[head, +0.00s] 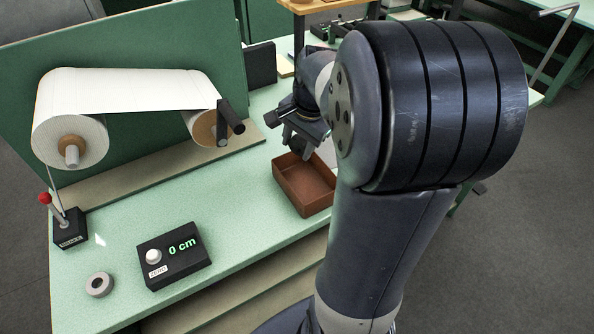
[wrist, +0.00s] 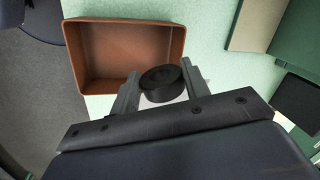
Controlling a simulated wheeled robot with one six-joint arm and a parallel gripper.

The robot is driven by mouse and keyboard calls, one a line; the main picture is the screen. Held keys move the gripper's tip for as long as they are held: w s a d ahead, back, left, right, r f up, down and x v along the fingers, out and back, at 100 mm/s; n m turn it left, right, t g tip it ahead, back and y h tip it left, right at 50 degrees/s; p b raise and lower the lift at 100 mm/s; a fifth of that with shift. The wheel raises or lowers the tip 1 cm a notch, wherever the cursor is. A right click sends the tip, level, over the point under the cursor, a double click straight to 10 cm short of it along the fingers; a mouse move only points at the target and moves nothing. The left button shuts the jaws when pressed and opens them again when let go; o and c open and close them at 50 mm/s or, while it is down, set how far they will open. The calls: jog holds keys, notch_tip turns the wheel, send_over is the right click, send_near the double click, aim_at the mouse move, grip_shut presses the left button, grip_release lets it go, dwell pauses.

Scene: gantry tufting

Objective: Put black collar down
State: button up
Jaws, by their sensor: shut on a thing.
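The black collar (wrist: 163,86) is a short dark ring. In the wrist view it sits between the two fingers of my gripper (wrist: 160,90). My gripper is shut on it and holds it over or beside the edge of a brown tray (wrist: 88,28); its height is hard to judge. In the head view my gripper (head: 300,143) is above the far end of the brown tray (head: 291,193), and the collar is a small dark shape there, partly hidden. The tray's visible inside looks empty.
A grey ring (head: 98,284) lies at the front left of the green bench (head: 100,243). Near it are a readout box showing 0 cm (head: 174,256) and a red-knobbed lever box (head: 69,230). A white roll (head: 128,90) with a crank stands behind.

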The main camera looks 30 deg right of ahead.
aim_at(295, 179)
jog(key=x, duration=0.2)
jog(key=s+x, duration=0.1)
jog(key=x, duration=0.5)
jog(key=shift+s+d+f, duration=0.35)
jog(key=shift+f+b, duration=0.25)
jog(key=shift+b, duration=0.05)
jog(key=o, duration=0.7)
jog(key=shift+r, duration=0.1)
jog(key=p+v, duration=0.1)
jog(key=v, duration=1.1)
jog(key=shift+r, duration=0.2)
